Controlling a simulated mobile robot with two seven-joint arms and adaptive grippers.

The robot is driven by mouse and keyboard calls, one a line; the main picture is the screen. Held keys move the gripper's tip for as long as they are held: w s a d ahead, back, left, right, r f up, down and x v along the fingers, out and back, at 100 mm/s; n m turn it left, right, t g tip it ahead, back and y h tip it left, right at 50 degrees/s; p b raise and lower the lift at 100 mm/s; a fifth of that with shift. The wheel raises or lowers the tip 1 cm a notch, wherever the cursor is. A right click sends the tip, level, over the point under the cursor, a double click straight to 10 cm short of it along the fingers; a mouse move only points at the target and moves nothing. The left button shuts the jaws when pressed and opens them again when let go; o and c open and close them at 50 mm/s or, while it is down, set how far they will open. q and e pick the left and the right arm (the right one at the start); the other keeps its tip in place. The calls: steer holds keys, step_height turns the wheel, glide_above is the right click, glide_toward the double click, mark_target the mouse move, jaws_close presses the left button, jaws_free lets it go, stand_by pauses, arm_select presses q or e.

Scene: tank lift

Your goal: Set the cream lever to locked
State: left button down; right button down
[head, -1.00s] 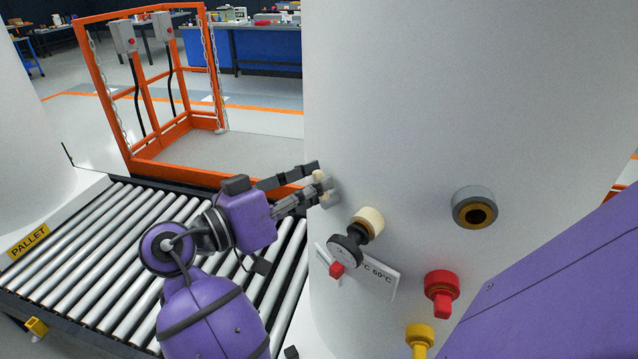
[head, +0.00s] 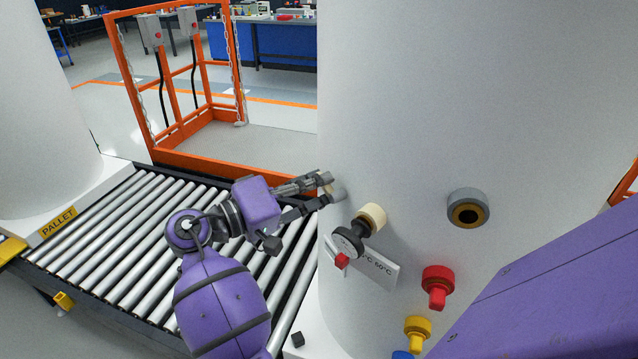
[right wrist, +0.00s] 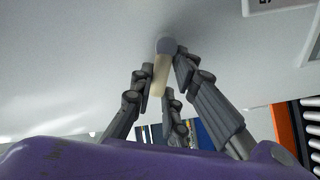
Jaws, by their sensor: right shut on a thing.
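The cream lever (right wrist: 160,76) is a short pale bar on a grey round pivot on the white tank (head: 420,110). In the right wrist view it points from the pivot toward my palm, between the fingers. No locked marking is readable. My left gripper is not in view.
A roller conveyor (head: 120,245) lies left, an orange frame (head: 210,165) behind.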

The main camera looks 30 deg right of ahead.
steer(key=shift+r, duration=0.2)
stand_by(0.3)
steer(key=c, duration=1.9)
jaws_free()
steer(key=shift+o, duration=0.9)
steer(key=shift+f, duration=0.1)
steer(key=a, duration=1.2)
steer(key=shift+s, duration=0.3)
